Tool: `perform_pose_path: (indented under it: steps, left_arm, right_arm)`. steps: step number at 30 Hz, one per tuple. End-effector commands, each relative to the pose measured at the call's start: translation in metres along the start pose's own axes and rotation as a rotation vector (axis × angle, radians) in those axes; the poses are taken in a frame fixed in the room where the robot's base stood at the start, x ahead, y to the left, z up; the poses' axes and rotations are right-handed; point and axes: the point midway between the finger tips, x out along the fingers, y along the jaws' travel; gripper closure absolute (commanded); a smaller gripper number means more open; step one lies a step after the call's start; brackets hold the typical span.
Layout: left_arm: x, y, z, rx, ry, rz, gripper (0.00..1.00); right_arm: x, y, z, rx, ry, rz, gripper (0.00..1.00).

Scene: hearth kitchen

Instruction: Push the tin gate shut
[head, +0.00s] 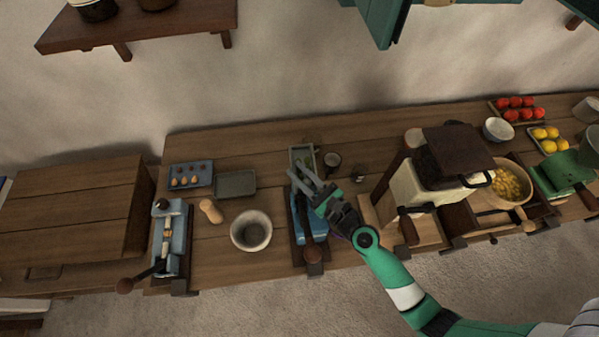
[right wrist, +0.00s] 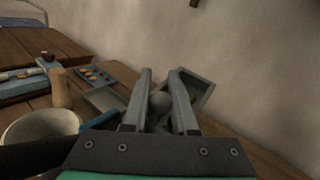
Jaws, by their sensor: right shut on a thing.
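A blue device (head: 309,232) with a dark base and a brown-knobbed lever (head: 312,253) stands at the middle front of the counter. My right gripper (head: 303,177) reaches over its back end. In the right wrist view, the fingers (right wrist: 161,80) stand a little apart, with a grey rounded knob (right wrist: 160,103) between them; the gripper is shut on it. A grey tray (right wrist: 197,97) with something green inside lies just beyond the fingers. I cannot clearly tell which part is the tin gate, as the gripper covers much of the device. My left gripper is not in view.
A pale bowl (head: 251,246), a wooden peg-like piece (head: 210,211) and an empty grey tray (head: 236,184) lie to the left. A second blue device (head: 169,240) stands farther left.

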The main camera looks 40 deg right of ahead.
Motion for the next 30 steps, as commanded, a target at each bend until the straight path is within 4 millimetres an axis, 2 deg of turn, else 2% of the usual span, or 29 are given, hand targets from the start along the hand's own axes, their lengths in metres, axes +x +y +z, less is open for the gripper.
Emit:
perform_pose_path:
  steps: [5, 6, 10, 11, 19, 22, 26, 30]
  left_arm:
    - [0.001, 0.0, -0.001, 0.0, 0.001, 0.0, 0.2]
    - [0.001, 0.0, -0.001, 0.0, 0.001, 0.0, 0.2]
    - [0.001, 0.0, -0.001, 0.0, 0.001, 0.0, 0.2]
    - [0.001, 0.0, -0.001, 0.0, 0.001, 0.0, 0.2]
    - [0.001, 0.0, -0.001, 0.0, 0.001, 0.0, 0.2]
    - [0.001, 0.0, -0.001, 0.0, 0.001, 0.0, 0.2]
    - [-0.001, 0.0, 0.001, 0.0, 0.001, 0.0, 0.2]
    - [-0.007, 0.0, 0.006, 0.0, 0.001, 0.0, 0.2]
  right_arm:
    - [-0.001, 0.001, -0.004, 0.0, 0.013, 0.004, 1.0]
    - [-0.001, 0.001, -0.004, 0.0, 0.013, 0.004, 0.69]
    - [-0.001, 0.001, -0.004, 0.0, 0.011, 0.004, 0.46]
    - [-0.001, 0.001, -0.004, 0.0, 0.011, 0.004, 0.44]
    - [-0.002, 0.001, -0.003, 0.0, 0.009, 0.003, 0.44]
    - [-0.008, 0.001, -0.003, 0.0, 0.01, 0.002, 0.44]
    - [-0.031, 0.001, -0.004, 0.0, 0.011, 0.003, 0.44]
    - [-0.066, 0.001, -0.006, 0.001, 0.013, 0.002, 0.44]
